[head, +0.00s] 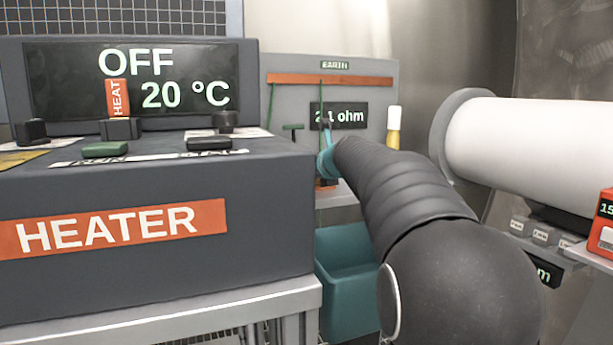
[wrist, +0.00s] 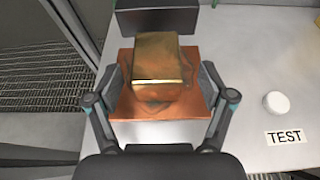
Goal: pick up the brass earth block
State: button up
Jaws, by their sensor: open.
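The brass earth block (wrist: 157,60) sits on a square copper-coloured plate (wrist: 125,108) in the wrist view. My gripper (wrist: 161,80) is open, with one finger at the left of the block and one at the right. I cannot tell whether the fingers touch it. In the head view my dark arm covers most of the gripper and the block cannot be made out. The grey EARTH panel (head: 385,75) stands behind, with a copper bar, green wires and a partly covered ohm display.
A dark block (wrist: 157,20) stands just beyond the plate. A white round button (wrist: 276,103) and a TEST label (wrist: 285,137) are at the right. The HEATER box (head: 270,200) is left of my arm, a teal bin (head: 345,265) below, and a white cylinder (head: 520,140) right.

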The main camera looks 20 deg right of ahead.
jog(key=x, duration=0.3)
jog(key=shift+w+a+f, duration=0.1)
jog(key=shift+w+a, duration=0.05)
jog(key=shift+a, duration=0.05)
grip_shut()
